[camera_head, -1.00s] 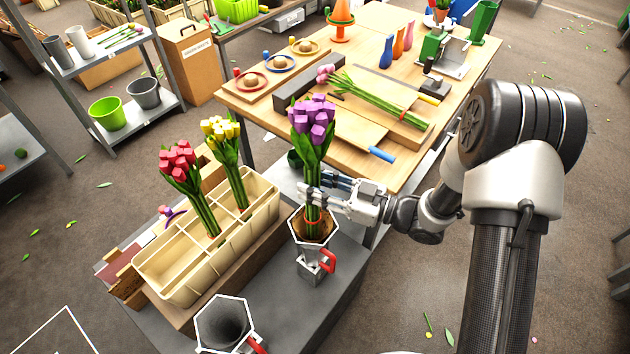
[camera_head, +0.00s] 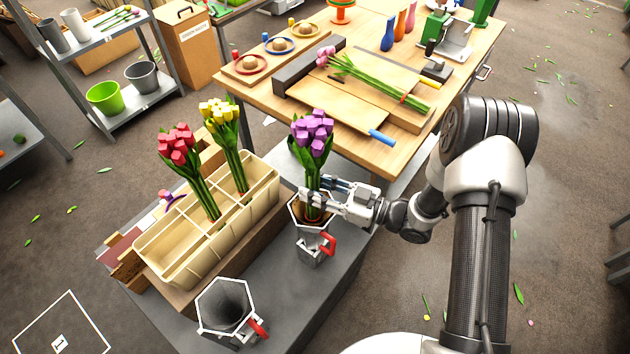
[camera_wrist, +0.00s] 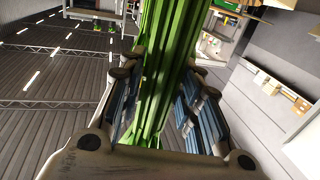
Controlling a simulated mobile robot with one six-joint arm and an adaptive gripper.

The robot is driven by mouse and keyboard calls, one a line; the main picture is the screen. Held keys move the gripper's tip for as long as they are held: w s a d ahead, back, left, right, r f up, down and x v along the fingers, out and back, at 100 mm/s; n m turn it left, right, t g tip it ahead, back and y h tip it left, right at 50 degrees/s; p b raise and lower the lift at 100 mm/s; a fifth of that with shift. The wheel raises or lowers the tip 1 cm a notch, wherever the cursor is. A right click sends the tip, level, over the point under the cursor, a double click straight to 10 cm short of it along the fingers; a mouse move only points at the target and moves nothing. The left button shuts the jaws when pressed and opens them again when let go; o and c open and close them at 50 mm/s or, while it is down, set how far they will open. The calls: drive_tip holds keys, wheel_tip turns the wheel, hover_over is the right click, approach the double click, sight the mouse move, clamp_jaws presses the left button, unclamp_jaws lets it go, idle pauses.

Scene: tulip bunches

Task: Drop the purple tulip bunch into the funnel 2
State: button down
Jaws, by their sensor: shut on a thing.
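The purple tulip bunch (camera_head: 312,134) stands nearly upright in my gripper (camera_head: 317,195), which is shut on its green stems at about the height of a funnel rim. The lower stems are inside the far grey funnel with a red handle (camera_head: 312,245); their ends are hidden. A second, similar funnel (camera_head: 226,306) stands nearer and looks empty. I cannot read which one is funnel 2. In the wrist view the green stems (camera_wrist: 160,80) run between my blue-padded fingers.
A cream divided crate (camera_head: 172,262) left of the funnels holds a red tulip bunch (camera_head: 178,147) and a yellow one (camera_head: 219,111). The wooden workbench (camera_head: 262,105) behind carries boards, a pink bunch (camera_head: 375,80) and a blue-handled tool (camera_head: 382,137).

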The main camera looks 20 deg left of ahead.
drive_tip(key=shift+f, duration=2.45)
drive_tip(key=c, duration=1.1)
unclamp_jaws()
drive_tip(key=shift+o, duration=0.6)
drive_tip(key=o, duration=0.7)
drive_tip(key=shift+o, duration=0.2)
drive_tip(key=s+d, duration=0.1)
drive_tip(key=d, duration=1)
drive_tip(key=shift+s, duration=0.25)
